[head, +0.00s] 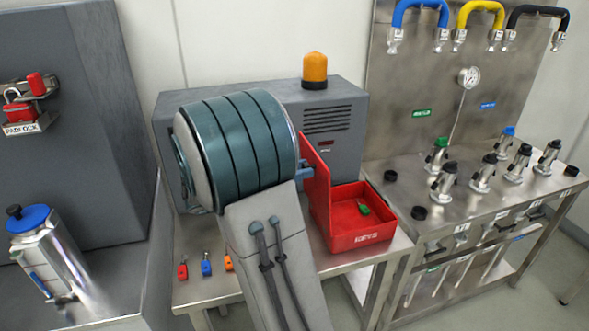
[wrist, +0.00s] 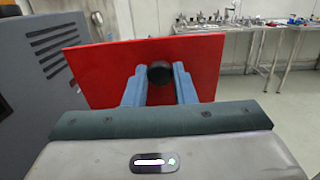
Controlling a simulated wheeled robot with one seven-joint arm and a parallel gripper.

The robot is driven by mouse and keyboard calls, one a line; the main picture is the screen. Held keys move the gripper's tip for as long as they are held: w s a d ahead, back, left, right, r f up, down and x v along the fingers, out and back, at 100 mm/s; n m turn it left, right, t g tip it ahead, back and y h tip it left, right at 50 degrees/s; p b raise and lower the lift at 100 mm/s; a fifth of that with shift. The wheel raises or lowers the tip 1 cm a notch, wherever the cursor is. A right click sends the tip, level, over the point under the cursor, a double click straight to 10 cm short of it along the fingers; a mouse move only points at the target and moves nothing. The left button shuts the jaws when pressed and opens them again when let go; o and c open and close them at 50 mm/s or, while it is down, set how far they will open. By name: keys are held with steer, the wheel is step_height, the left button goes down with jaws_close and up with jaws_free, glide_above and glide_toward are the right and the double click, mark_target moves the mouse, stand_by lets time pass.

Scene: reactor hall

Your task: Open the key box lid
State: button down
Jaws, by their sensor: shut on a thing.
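The red key box (head: 372,240) stands on the metal table in the head view, with its inside exposed. A green-tagged item (head: 364,209) lies in it. Its red lid (head: 319,192) stands about upright along the box's left side. The lid's outer face fills the middle of the wrist view (wrist: 205,62). My gripper (head: 306,170) is left of the lid. In the wrist view its two blue fingers (wrist: 160,84) are shut on the lid's dark round knob (wrist: 160,72). My arm hides the knob and part of the lid's lower edge in the head view.
Red, blue and orange small padlock-like items (head: 206,264) lie on the table's front left. A grey cabinet (head: 340,110) with an orange beacon (head: 315,70) stands behind. A valve bench (head: 470,205) is close on the right. A blue-topped steel canister (head: 45,245) stands left.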

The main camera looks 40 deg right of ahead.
steer(key=c, duration=1.2)
jaws_free()
steer(key=shift+d, duration=0.15)
steer(key=b+v, duration=0.1)
steer(key=v, duration=1.3)
steer(key=shift+f, duration=0.1)
steer(key=shift+s, duration=0.1)
